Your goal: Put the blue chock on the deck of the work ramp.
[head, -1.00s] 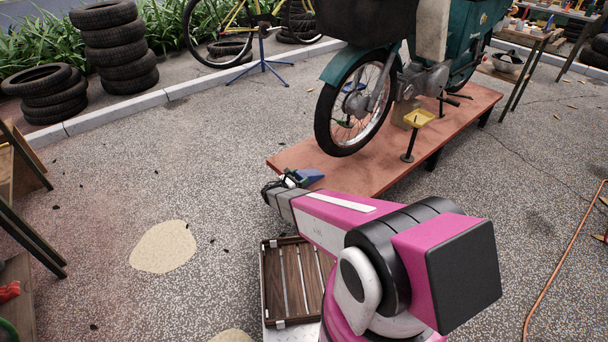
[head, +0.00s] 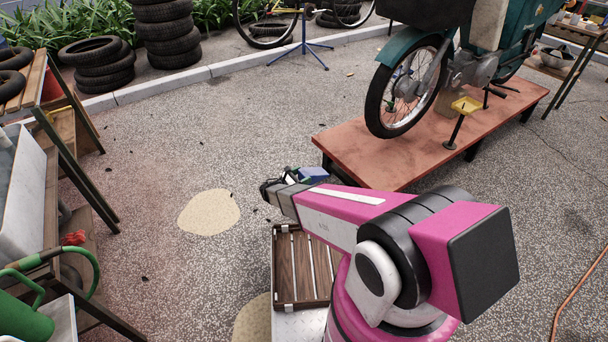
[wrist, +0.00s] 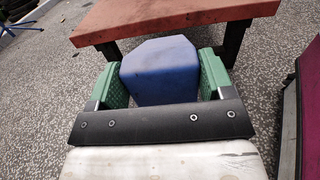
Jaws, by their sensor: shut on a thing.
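The blue chock (wrist: 160,72) is between the green finger pads of my gripper (wrist: 165,78) in the wrist view, and my gripper is shut on it. In the head view the chock (head: 314,174) shows as a small blue shape just off the near left corner of the work ramp, and my gripper (head: 296,176) is partly hidden by my own arm. The ramp's reddish deck (head: 352,150) carries a teal motorbike. In the wrist view the deck's near edge (wrist: 172,22) lies just beyond the chock.
The deck's near left part is bare. A slatted wooden crate (head: 284,268) sits below my arm. A bench with a green watering can (head: 22,318) stands at left.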

